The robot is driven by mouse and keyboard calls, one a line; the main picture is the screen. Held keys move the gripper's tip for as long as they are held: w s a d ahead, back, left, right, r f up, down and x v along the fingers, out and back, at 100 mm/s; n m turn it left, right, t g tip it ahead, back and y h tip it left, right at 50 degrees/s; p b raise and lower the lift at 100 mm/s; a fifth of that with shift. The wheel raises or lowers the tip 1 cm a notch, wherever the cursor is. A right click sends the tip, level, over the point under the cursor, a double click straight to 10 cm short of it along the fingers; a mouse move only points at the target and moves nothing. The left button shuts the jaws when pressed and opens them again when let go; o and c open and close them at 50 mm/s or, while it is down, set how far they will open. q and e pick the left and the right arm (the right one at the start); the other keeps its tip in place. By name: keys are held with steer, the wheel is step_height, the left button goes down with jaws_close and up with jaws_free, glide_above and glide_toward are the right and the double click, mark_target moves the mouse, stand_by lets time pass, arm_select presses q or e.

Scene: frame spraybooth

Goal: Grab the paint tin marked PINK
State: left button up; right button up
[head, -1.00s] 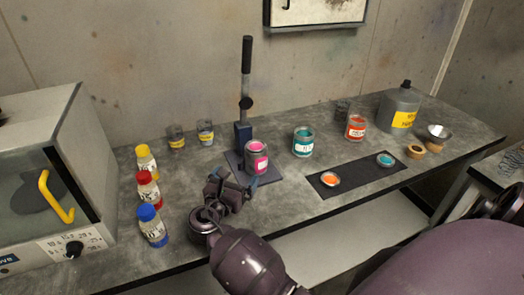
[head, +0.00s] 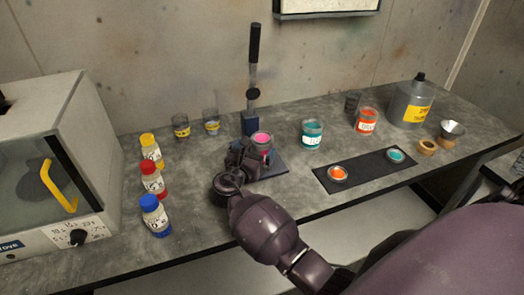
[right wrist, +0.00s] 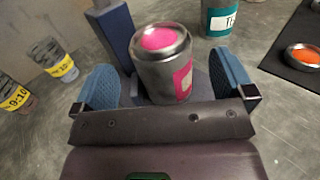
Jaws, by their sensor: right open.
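The pink paint tin (head: 262,139) stands upright on the base plate of the lever press, with pink paint showing at its top. In the right wrist view the tin (right wrist: 163,72) has a pink label on its right side; the label's writing is not readable. My right gripper (head: 248,160) is at the tin's front left in the head view and hides its lower part. In the right wrist view my gripper's blue fingers (right wrist: 167,90) are open, one on each side of the tin, with gaps beside it. My left gripper is not in view.
The press (head: 251,122) rises right behind the tin. A teal tin (head: 312,134) and an orange-red tin (head: 366,121) stand to the right, behind a black mat (head: 365,171) with two lids. Several bottles (head: 152,180) and an oven (head: 50,170) are on the left.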

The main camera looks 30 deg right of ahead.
steer(key=x, duration=0.4)
steer(key=shift+w+d, duration=0.2)
steer(key=shift+c, duration=0.2)
steer(key=shift+r, duration=0.1)
steer(key=c, duration=1.2)
steer(key=shift+r, duration=0.1)
